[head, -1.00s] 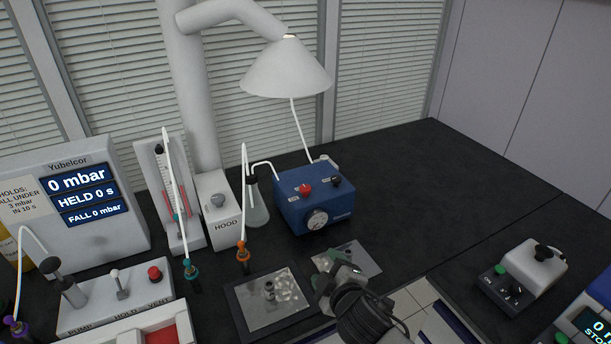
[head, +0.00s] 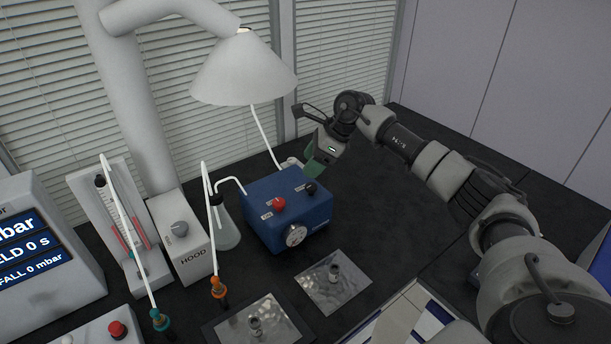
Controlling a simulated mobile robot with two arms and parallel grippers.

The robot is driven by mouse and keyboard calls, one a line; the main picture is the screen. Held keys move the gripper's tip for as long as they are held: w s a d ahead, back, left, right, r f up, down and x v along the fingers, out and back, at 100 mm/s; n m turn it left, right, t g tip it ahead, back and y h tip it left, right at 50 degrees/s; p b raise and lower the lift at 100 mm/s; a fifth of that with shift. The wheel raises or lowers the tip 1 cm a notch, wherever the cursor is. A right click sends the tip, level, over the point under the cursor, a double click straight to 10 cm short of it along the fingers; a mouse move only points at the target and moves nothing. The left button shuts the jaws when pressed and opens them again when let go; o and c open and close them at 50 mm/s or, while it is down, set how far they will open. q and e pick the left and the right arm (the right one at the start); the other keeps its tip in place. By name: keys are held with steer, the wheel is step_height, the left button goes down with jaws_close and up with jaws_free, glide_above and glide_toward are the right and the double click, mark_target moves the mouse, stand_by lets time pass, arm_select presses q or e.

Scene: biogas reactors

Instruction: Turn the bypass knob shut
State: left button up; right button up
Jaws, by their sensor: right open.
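A blue box (head: 289,214) stands on the dark bench, with a red knob (head: 279,203), a black knob (head: 310,188) and a round gauge (head: 296,235). The small labels by the knobs are too small to read, so I cannot tell which is the bypass knob. My right gripper (head: 315,166) is open, with green fingers, above and just behind the box's right back corner, near the black knob. It appears apart from the knob. My left gripper is out of view.
A white lamp-shaped hood (head: 243,75) hangs above the box. A HOOD control box (head: 181,240) and a flask (head: 226,232) stand left of it. Two metal plates (head: 318,293) lie in front. The bench right of the box is mostly clear beneath my right arm.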

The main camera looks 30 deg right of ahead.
steer(key=h, duration=0.2)
glide_toward(312, 185)
steer(key=r, duration=0.2)
steer(key=g, duration=0.1)
steer(key=p+x, duration=0.1)
steer(key=x, duration=0.4)
steer(key=p+x, duration=0.2)
steer(key=x, duration=0.2)
steer(key=shift+w+d+f, duration=0.1)
steer(key=shift+w+f, duration=0.2)
steer(key=shift+f, duration=0.6)
steer(key=shift+w, duration=0.1)
steer(key=c, duration=0.9)
